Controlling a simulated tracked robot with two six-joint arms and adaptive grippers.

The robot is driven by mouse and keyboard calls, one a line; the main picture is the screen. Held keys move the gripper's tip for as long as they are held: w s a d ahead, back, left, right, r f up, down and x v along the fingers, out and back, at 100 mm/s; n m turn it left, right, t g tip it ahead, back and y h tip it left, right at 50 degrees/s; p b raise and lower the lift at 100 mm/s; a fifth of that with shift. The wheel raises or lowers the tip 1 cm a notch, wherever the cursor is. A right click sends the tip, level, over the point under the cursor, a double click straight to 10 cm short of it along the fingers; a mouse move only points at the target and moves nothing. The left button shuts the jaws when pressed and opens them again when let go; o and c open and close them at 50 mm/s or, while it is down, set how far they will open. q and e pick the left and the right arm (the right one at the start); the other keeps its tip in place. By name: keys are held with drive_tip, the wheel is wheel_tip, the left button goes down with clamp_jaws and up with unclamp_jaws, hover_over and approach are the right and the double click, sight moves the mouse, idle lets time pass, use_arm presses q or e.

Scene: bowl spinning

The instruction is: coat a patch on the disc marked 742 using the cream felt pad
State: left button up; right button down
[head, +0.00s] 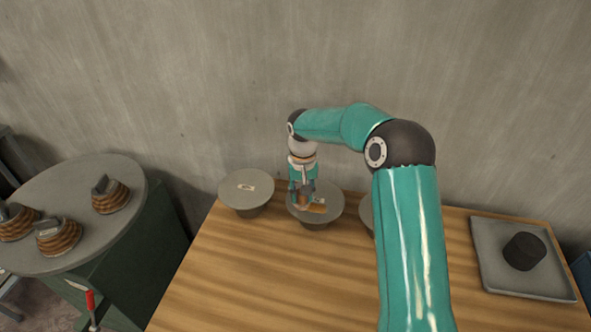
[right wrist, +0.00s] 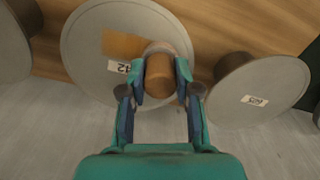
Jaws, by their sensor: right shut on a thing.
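The middle grey disc (head: 333,208) stands on a pedestal on the wooden table. It fills the centre of the right wrist view (right wrist: 90,65), where its white label (right wrist: 119,66) shows a partly covered number ending in 42. A brown-orange patch (right wrist: 122,45) lies on the disc beside the pad. My right gripper (right wrist: 160,88) is shut on a brown round pad (right wrist: 160,72) with a pale cream rim, at the disc's face. Whether the pad touches the disc cannot be told. In the head view my right gripper (head: 303,196) is over this disc. My left gripper is out of view.
Another labelled disc (head: 246,187) stands left of the middle one. A third (head: 366,216) is partly hidden by my right arm. A grey tray (head: 488,262) holding a dark round block (head: 524,251) is at right. A round grey table (head: 85,180) at left bears several ribbed brown objects.

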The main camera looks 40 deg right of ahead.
wheel_tip(320, 180, up, 4)
drive_tip(key=shift+a+r+p, duration=0.1)
drive_tip(key=shift+a+p, duration=0.05)
drive_tip(key=shift+p, duration=1.05)
drive_tip(key=shift+w+r+p, duration=0.25)
drive_tip(key=shift+r+p, duration=0.55)
drive_tip(key=shift+r, duration=0.15)
drive_tip(key=shift+s+r+p, duration=0.1)
drive_tip(key=shift+r+p, duration=0.5)
drive_tip(key=shift+r, duration=0.35)
